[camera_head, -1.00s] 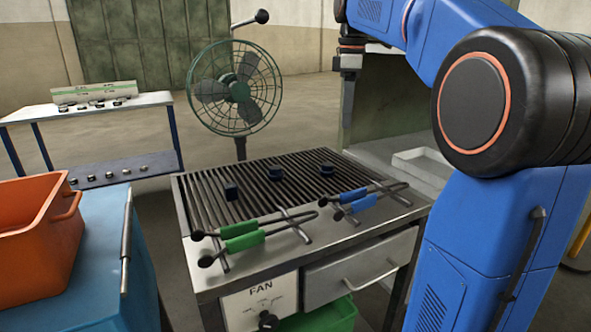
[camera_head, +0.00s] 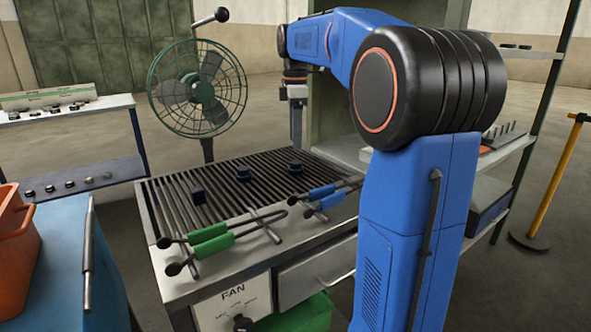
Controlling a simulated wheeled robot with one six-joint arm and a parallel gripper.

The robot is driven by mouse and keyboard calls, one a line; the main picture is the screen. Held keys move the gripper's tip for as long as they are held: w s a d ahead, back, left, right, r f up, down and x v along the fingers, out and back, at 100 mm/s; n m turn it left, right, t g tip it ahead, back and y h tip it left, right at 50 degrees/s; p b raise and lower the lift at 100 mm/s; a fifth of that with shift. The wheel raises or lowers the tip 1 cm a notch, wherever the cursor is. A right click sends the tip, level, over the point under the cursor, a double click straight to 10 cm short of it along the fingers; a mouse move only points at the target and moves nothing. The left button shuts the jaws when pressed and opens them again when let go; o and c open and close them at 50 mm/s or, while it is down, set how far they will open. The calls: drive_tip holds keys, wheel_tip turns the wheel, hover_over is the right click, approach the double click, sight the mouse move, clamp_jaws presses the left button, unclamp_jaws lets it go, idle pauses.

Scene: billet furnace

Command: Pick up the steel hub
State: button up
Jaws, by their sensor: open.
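Three small dark pieces sit apart on the slatted grill top (camera_head: 221,190): a left piece (camera_head: 198,194), a middle piece (camera_head: 243,174) and a right piece (camera_head: 296,168). They are too small and dark for me to tell which, if any, is the steel hub. My gripper (camera_head: 297,135) hangs pointing down beyond the right piece, above the grill's back right side in the picture. Its fingers show nearly edge-on, open, with nothing seen between them.
Green-handled tongs (camera_head: 212,240) and blue-handled tongs (camera_head: 322,197) lie along the grill's front. A fan (camera_head: 203,90) stands behind it. An orange bin (camera_head: 18,245) sits on a blue cart (camera_head: 62,262) at left. A two-level rack (camera_head: 85,108) holds small parts. A yellow post (camera_head: 556,175) stands right.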

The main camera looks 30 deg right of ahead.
sight(296, 162)
drive_tip(key=shift+f, duration=3.5)
clamp_jaws()
wheel_tip(296, 162, up, 10)
